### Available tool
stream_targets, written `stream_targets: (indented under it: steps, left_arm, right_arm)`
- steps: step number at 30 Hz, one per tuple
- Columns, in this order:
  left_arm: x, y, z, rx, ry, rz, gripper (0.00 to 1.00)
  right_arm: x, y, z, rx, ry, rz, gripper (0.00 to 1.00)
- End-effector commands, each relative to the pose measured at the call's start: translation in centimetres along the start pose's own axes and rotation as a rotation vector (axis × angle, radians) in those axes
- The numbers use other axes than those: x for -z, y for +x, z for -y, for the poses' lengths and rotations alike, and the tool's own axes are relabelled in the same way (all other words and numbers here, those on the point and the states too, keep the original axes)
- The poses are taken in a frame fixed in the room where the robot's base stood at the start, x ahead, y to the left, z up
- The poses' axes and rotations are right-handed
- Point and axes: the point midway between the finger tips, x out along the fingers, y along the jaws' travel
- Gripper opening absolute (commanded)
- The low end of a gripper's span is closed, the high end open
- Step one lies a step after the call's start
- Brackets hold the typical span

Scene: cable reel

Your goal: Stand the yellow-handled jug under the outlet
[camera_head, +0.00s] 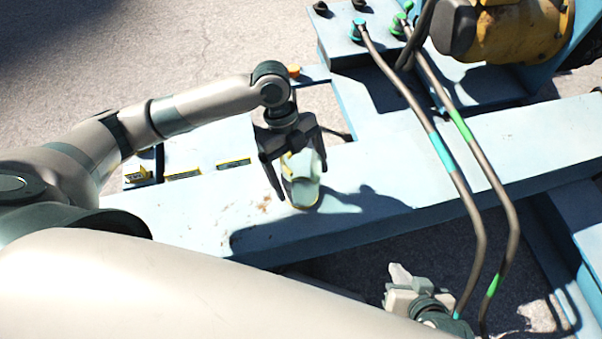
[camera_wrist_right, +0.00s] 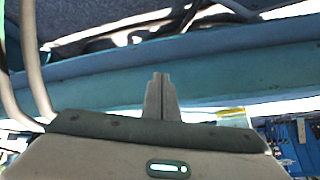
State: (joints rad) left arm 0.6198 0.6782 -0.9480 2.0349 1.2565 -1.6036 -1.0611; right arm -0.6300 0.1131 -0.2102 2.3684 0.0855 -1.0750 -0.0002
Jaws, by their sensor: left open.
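The jug (camera_head: 303,190) is pale and see-through, with a yellowish edge and handle. It stands on the light blue beam (camera_head: 380,160) in the head view. My left gripper (camera_head: 296,180) is open, with one finger on either side of the jug; I cannot tell whether they touch it. The gripper hides part of the jug and its handle. My right gripper (camera_head: 398,275) is low in the head view, away from the jug. Its fingers show pressed together and empty in the right wrist view (camera_wrist_right: 160,97). I cannot make out the outlet for certain.
Two hoses with cyan and green bands (camera_head: 440,150) run down across the beam at the right. A yellow motor-like drum (camera_head: 510,30) is at the top right. Yellow labels (camera_head: 183,175) lie on the beam's left part. An orange piece (camera_head: 293,71) is behind my left wrist.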

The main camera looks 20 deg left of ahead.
Motion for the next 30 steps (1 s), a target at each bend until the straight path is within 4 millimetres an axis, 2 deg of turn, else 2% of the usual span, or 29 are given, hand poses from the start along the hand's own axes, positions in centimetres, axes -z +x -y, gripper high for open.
stream_targets:
  steps: [5,15,21,30]
  left_arm:
    - [-0.1,-2.0,0.1,0.003,0.0,0.002,0.88]
    - [0.0,-7.9,0.1,0.003,0.0,0.003,0.88]
    - [0.0,-10.6,0.1,0.002,0.0,0.001,0.88]
    - [0.0,-11.8,0.0,0.0,0.0,0.0,0.88]
  right_arm:
    - [0.1,-0.3,-0.1,-0.005,0.001,0.011,0.0]
    - [-1.2,-0.7,-1.3,-0.037,-0.001,0.084,0.0]
    - [-1.5,-0.9,-1.6,-0.046,-0.004,0.111,0.0]
    - [-1.8,-1.0,-1.8,-0.049,-0.004,0.13,0.0]
